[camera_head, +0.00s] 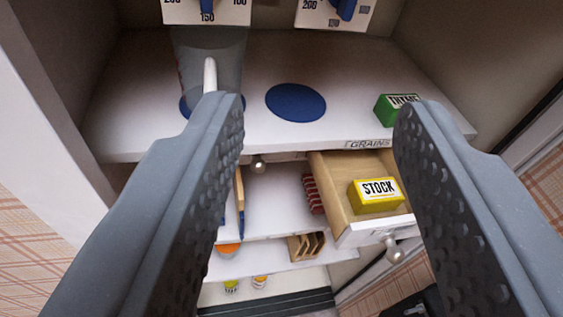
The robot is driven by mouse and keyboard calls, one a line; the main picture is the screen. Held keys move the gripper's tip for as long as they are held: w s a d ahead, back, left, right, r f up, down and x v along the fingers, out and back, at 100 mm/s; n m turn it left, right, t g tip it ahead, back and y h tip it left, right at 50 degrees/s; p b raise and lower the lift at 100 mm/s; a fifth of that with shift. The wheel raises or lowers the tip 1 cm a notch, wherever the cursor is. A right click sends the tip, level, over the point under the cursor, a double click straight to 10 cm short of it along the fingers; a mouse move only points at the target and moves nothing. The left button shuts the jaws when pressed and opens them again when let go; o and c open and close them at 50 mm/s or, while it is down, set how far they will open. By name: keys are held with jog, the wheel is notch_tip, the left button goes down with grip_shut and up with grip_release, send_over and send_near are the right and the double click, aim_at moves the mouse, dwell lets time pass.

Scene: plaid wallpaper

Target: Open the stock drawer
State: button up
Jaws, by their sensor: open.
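The stock drawer (354,238) is a wooden drawer with a white front, at the right under the upper shelf. It stands pulled out, and a yellow box labelled STOCK (376,194) lies inside it. Its round metal knob (393,250) is on the front, close to the right finger in the picture. My gripper (318,105) is open and empty, its two grey fingers spread wide across the view. The right finger hides part of the drawer's right side.
The upper shelf, marked GRAINS (368,144), holds a green box (393,107), a blue disc (295,102) and a clear container (212,65) at the left. Another round knob (258,165) sits below its edge. Lower shelves hold a red ribbed item (313,194) and a wooden rack (306,245).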

jog(key=w+f+n+y+b, duration=0.1)
jog(key=w+f, duration=0.2)
jog(key=f, duration=0.5)
jog(key=w+f+b, duration=0.1)
jog(key=w+f, duration=0.2)
jog(key=f, duration=0.5)
jog(key=t+y+b, duration=0.1)
send_near(257, 172)
jog(key=shift+n, duration=0.4)
jog(key=shift+w+a+f+b, duration=0.15)
jog(key=shift+w+b, duration=0.35)
jog(key=shift+w, duration=1.05)
jog(key=shift+w+a+b, duration=0.25)
jog(key=shift+w+b, duration=0.2)
jog(key=shift+w, duration=1.1)
jog(key=shift+w+a+f+b, duration=0.15)
jog(key=shift+w+b, duration=0.35)
jog(key=shift+w, duration=1.05)
jog(key=shift+r, duration=0.1)
